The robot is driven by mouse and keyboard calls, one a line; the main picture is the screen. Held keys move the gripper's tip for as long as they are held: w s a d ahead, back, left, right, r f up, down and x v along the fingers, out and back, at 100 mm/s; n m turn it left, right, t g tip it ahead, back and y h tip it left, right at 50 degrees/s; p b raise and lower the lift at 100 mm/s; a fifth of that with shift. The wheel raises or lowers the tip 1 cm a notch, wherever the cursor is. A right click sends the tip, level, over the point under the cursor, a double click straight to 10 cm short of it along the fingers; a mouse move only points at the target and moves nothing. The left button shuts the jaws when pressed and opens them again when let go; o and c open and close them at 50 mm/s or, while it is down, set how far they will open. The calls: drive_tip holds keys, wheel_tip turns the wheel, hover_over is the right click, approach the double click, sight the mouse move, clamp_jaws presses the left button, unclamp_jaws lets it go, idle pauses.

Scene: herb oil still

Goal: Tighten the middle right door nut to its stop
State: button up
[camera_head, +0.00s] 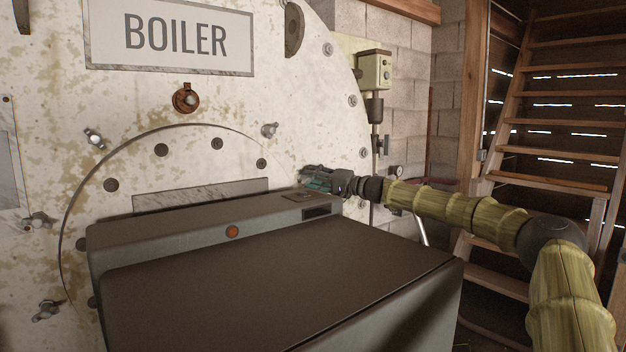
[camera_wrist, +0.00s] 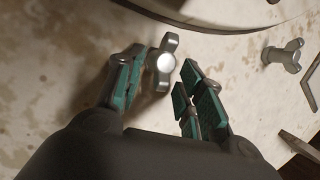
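A grey metal wing nut (camera_wrist: 162,62) shows in the wrist view between the tips of my gripper (camera_wrist: 161,76). Its lobes point up and down in that picture. The teal-padded fingers stand apart on either side of it; the left one is very near it, and I cannot tell whether they touch. In the head view my gripper (camera_head: 316,181) is at the right edge of the round boiler door (camera_head: 135,160), and the nut there cannot be made out clearly. The upper right wing nut (camera_head: 269,130) stands free above it.
A second wing nut (camera_wrist: 285,55) sits to the right in the wrist view. More wing nuts (camera_head: 94,139) line the door's left side. A dark box-shaped body (camera_head: 270,280) fills the lower front of the head view. Wooden stairs (camera_head: 555,125) stand at the right.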

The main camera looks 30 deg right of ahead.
drive_tip(key=v, duration=1.1)
drive_tip(key=shift+s+d, duration=0.25)
drive_tip(key=shift+d, duration=0.05)
